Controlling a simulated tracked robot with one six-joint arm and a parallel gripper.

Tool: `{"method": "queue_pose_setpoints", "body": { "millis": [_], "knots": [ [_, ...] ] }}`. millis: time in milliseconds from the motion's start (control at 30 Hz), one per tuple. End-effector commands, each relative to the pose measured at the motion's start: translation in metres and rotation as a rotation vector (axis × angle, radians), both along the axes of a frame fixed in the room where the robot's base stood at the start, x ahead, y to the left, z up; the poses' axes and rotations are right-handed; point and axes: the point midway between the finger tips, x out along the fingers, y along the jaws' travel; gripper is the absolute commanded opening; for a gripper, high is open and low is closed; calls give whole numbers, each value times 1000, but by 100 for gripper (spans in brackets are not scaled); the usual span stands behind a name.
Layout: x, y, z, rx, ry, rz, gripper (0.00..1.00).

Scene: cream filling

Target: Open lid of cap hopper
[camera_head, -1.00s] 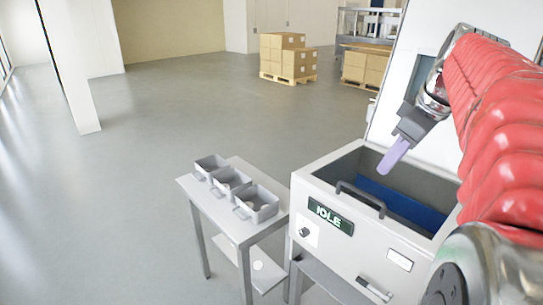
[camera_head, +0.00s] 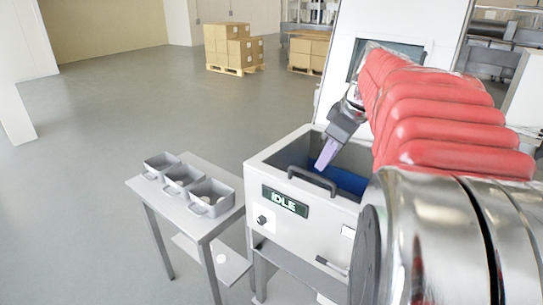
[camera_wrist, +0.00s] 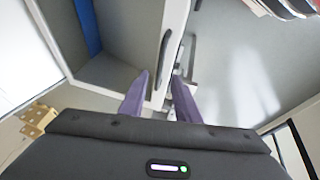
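The cap hopper (camera_head: 275,213) is a white box with an "IDLE" display on its front. Its top looks open, showing a grey and blue interior (camera_head: 352,181); I cannot tell whether a clear lid covers it. A dark handle (camera_head: 313,181) sits along the hopper's front top edge. My gripper (camera_head: 321,166), with pale purple fingers, is just above and behind the handle in the head view. In the wrist view the two fingers (camera_wrist: 160,76) are apart and empty, with the handle (camera_wrist: 166,62) appearing between them. I cannot tell whether they touch it.
A small side table (camera_head: 222,222) with several grey bins (camera_head: 210,198) stands left of the hopper. A white machine panel (camera_head: 345,50) rises behind it. Cardboard boxes (camera_head: 232,47) on a pallet stand far back. The floor to the left is clear.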

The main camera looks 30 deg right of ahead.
Motion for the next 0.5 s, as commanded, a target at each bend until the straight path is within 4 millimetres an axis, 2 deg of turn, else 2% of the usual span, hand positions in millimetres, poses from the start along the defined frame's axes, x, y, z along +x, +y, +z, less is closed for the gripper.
{"method": "queue_pose_setpoints", "body": {
  "millis": [300,500],
  "knots": [
    [21,-1,-45,2,2,2,30],
    [28,-3,-62,1,1,0,30]
  ]
}}
